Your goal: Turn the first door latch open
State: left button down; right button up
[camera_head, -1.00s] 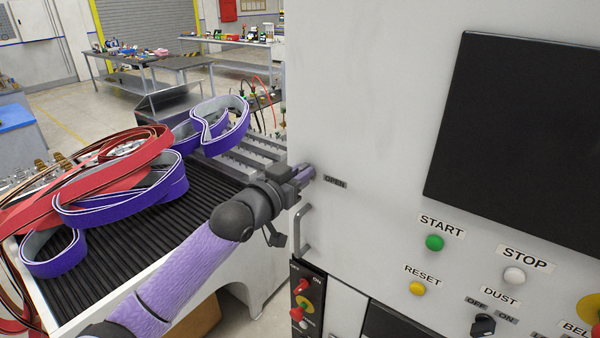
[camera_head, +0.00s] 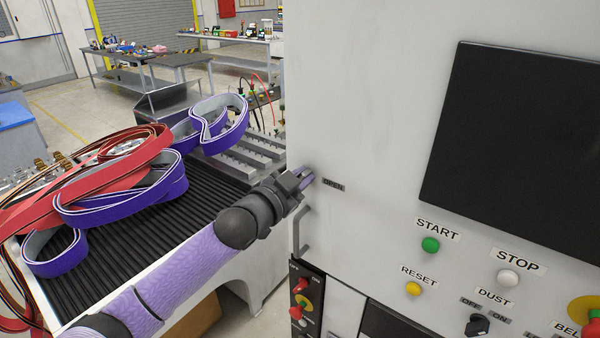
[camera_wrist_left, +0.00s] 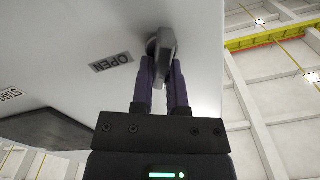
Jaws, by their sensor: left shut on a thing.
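The door latch (camera_wrist_left: 163,44) is a small grey metal knob on the white cabinet's door, beside the OPEN label. In the left wrist view my left gripper (camera_wrist_left: 163,75) has its two purple fingers closed around the latch. In the head view my left gripper (camera_head: 304,176) is at the cabinet's left edge, next to the OPEN label (camera_head: 333,184), and it hides most of the latch. My right gripper is in neither view.
A grey door handle (camera_head: 303,232) sits just below the gripper. The white cabinet front (camera_head: 370,120) carries a dark screen (camera_head: 520,150), a green START button (camera_head: 430,245) and other controls. At left, purple belts (camera_head: 120,200) and red belts (camera_head: 90,190) lie over a ribbed black bed (camera_head: 150,222).

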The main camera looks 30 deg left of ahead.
pick_arm(q)
jog(key=m, duration=0.2)
jog(key=shift+d+m+p, duration=0.15)
jog(key=shift+m+p, duration=0.15)
jog(key=shift+m, duration=0.1)
jog(key=m, duration=0.3)
jog(key=shift+d+f+m, duration=0.1)
jog(key=shift+f+m, duration=0.1)
jog(key=shift+m, duration=0.1)
jog(key=m, duration=0.6)
jog(key=shift+d+f+p, duration=0.1)
jog(key=shift+f+p, duration=0.25)
jog(key=c, duration=0.6)
grip_release()
